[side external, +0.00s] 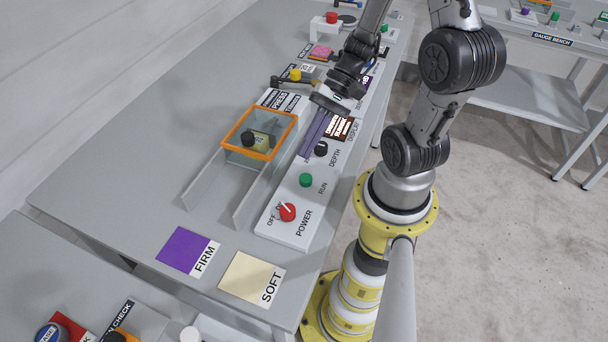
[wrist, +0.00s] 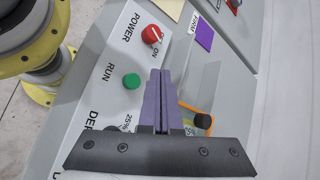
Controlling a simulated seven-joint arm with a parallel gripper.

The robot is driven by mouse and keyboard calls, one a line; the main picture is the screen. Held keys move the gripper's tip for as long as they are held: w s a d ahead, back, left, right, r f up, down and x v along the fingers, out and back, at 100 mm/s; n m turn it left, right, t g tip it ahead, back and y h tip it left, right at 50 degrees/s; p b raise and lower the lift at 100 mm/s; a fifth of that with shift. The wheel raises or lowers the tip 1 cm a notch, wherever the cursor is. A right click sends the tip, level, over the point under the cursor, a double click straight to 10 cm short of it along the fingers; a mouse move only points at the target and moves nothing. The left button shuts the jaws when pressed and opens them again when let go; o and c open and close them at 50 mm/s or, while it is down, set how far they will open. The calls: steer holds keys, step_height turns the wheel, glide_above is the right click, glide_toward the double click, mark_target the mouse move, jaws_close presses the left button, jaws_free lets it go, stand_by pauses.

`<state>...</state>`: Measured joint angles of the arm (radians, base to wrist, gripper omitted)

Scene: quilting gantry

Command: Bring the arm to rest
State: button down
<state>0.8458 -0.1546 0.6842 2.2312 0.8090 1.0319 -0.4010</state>
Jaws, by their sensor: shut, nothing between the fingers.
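My gripper (side external: 311,153) is shut and empty. Its long purple fingers point down above the control panel, near the black depth knob (side external: 320,149). In the wrist view the fingers (wrist: 160,75) lie together, between the green run button (wrist: 131,81) and the orange-rimmed clear box. The red power knob (side external: 287,212) with OFF and ON marks is on the panel's near end. Whether the fingertips touch anything is unclear, but they appear raised above the panel.
The orange-rimmed clear box (side external: 227,137) holds a yellowish block with a black knob (side external: 248,139). Two grey guide rails extend from it. A purple FIRM square (side external: 184,248) and a cream SOFT square (side external: 250,275) lie on the bare near table. A gauge bench (side external: 540,36) stands at back right.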

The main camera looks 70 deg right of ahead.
steer(key=shift+a+r, duration=0.1)
steer(key=shift+a, duration=0.25)
steer(key=s+a+r+n+h, duration=0.1)
steer(key=a+r+n+h, duration=0.15)
steer(key=r+n, duration=0.4)
steer(key=s+a+r+n+h, duration=0.2)
steer(key=r+n+h, duration=0.2)
steer(key=r+n, duration=0.25)
steer(key=d+t, duration=0.1)
steer(key=d+r+t+h, duration=0.1)
steer(key=d+r+h, duration=0.1)
steer(key=shift+s+d+r+t, duration=0.25)
steer(key=shift+t, duration=0.15)
stand_by(4.2)
